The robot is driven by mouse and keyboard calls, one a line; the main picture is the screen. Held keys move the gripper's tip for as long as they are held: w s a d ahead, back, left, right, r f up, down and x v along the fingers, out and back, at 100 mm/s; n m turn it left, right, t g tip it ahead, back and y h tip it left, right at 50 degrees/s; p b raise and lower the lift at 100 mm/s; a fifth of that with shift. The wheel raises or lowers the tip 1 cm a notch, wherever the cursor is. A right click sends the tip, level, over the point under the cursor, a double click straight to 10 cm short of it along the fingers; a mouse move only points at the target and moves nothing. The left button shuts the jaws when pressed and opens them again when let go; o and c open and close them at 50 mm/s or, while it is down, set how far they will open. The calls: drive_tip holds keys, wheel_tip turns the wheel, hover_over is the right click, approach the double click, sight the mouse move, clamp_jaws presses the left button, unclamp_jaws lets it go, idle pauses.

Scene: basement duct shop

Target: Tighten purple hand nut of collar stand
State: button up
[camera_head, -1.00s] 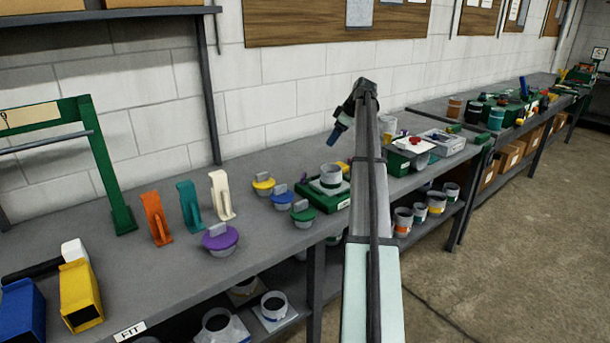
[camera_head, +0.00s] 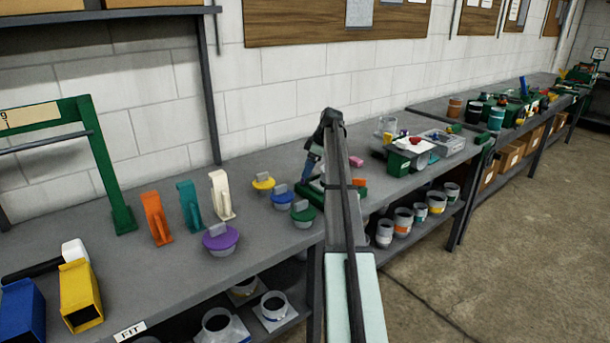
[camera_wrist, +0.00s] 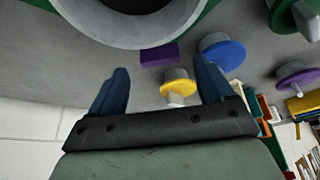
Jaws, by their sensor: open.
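The collar stand has a green base (camera_head: 312,194), mostly hidden behind my arm in the head view. In the wrist view its round grey collar (camera_wrist: 80,22) fills the top, with an open dark bore. A small purple block (camera_wrist: 158,54) shows close beside the collar; it may be the hand nut, but I cannot tell whether it is attached. It is hidden in the head view. My gripper (camera_head: 308,170) is low over the stand, pointing down. In the wrist view my gripper (camera_wrist: 160,88) is open, its blue fingers apart with nothing held between them.
A purple lid (camera_head: 220,238), blue lid (camera_head: 283,194), yellow lid (camera_head: 263,184) and green lid (camera_head: 303,213) stand left of the stand. Orange, teal and white upright pieces (camera_head: 190,205) stand farther left. A green bin (camera_head: 405,160) is to the right. The wall is close behind.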

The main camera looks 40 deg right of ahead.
sight(305, 182)
drive_tip(key=shift+x, duration=1.9)
drive_tip(key=shift+c, duration=0.5)
drive_tip(key=c, duration=0.9)
drive_tip(key=shift+c, duration=0.2)
